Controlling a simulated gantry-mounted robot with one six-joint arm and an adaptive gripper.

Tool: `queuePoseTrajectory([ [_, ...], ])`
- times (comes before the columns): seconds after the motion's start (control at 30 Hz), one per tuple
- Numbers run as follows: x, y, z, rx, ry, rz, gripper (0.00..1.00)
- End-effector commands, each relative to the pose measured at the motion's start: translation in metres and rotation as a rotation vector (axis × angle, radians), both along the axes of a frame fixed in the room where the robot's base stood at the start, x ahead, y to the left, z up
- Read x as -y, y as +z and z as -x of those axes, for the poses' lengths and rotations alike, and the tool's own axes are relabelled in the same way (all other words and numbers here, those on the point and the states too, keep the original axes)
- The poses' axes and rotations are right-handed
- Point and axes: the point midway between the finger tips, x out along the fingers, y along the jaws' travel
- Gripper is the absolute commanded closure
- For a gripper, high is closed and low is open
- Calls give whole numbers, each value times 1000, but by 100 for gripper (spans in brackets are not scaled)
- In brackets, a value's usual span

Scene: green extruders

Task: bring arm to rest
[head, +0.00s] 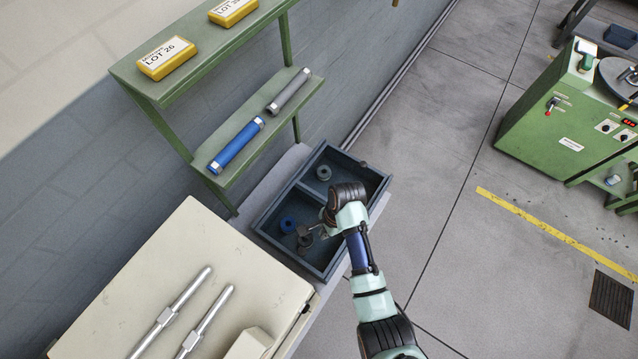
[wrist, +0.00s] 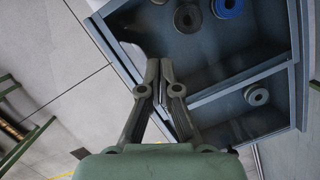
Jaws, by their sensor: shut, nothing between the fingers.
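My gripper (wrist: 158,64) is shut and empty, with its fingertips together in the wrist view. In the head view my gripper (head: 305,232) is over the front compartment of a dark blue divided tray (head: 345,269). I cannot tell its exact height above the tray. The wrist view shows the tray's rim (wrist: 130,75) behind the fingers.
The near compartment holds a blue ring (head: 288,225) and dark rings (wrist: 188,17), partly hidden by my gripper. A grey ring (head: 323,172) lies in the other compartment. A cream cabinet (head: 180,265) and green shelf (head: 225,170) stand left. Floor (head: 440,200) is open right.

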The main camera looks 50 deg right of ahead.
Motion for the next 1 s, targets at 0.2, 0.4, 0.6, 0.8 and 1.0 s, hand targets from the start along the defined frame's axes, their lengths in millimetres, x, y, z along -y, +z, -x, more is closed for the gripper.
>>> queuePoseTrajectory([
  [0.2,9,34,2,2,-2,2,100],
  [0.4,10,39,3,1,-1,2,100],
  [0.6,9,39,3,0,-1,1,100],
  [0.8,7,50,-14,59,73,54,100],
  [1.0,-29,147,-119,448,580,443,100],
])
